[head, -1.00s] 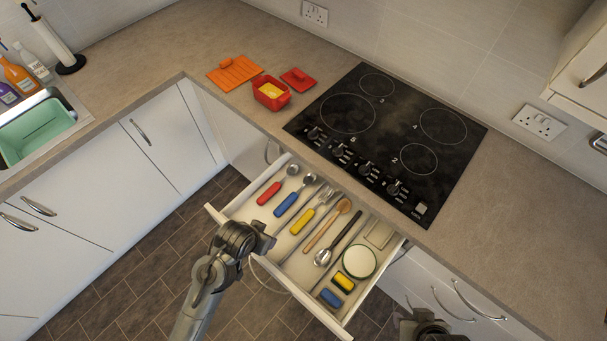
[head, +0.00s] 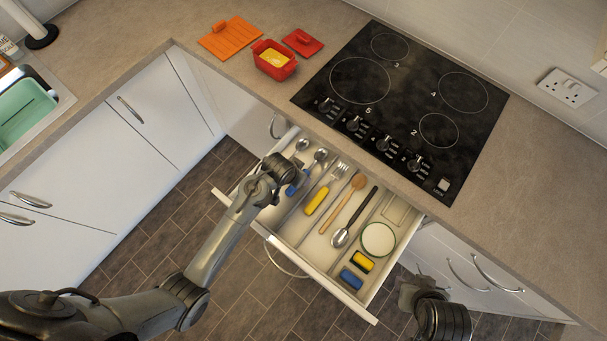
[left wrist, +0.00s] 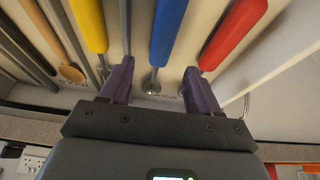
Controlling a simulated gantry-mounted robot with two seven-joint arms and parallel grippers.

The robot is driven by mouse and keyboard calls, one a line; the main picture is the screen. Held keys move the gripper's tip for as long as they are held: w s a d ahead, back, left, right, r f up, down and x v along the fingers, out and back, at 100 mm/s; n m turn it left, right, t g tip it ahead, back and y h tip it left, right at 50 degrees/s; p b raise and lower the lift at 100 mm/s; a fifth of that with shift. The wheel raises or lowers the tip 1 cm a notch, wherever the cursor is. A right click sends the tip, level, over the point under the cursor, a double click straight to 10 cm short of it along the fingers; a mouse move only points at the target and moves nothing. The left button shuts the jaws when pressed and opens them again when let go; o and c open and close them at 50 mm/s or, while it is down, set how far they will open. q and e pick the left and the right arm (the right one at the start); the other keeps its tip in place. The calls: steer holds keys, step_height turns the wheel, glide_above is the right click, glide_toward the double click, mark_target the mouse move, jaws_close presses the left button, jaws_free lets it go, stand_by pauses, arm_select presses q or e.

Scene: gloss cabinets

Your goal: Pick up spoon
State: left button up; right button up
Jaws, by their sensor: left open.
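The open drawer (head: 237,212) holds a row of utensils. My left gripper (head: 290,172) is over its left part, hiding the red handle and part of a blue-handled spoon (head: 320,155). In the left wrist view the jaws (left wrist: 160,88) are open and empty, with the blue handle (left wrist: 168,30) between and beyond them. A red handle (left wrist: 232,32) is to its right, a yellow one (left wrist: 90,25) to its left. Other utensils are a yellow-handled fork (head: 317,200), a wooden spoon (head: 345,206) and a black-handled metal spoon (head: 340,237). My right gripper (head: 412,292) is low right, its jaws unclear.
The drawer's right side holds a round white-topped item (head: 378,239), a yellow-and-black sponge (head: 362,262) and a blue item (head: 350,279). Behind are the counter edge and black hob (head: 400,110). A red dish (head: 274,60) stands on the counter.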

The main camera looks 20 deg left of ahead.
mark_target(307, 172)
arm_select(q)
steer(key=shift+x, duration=2.65)
steer(key=shift+w, duration=0.1)
steer(key=c, duration=1.1)
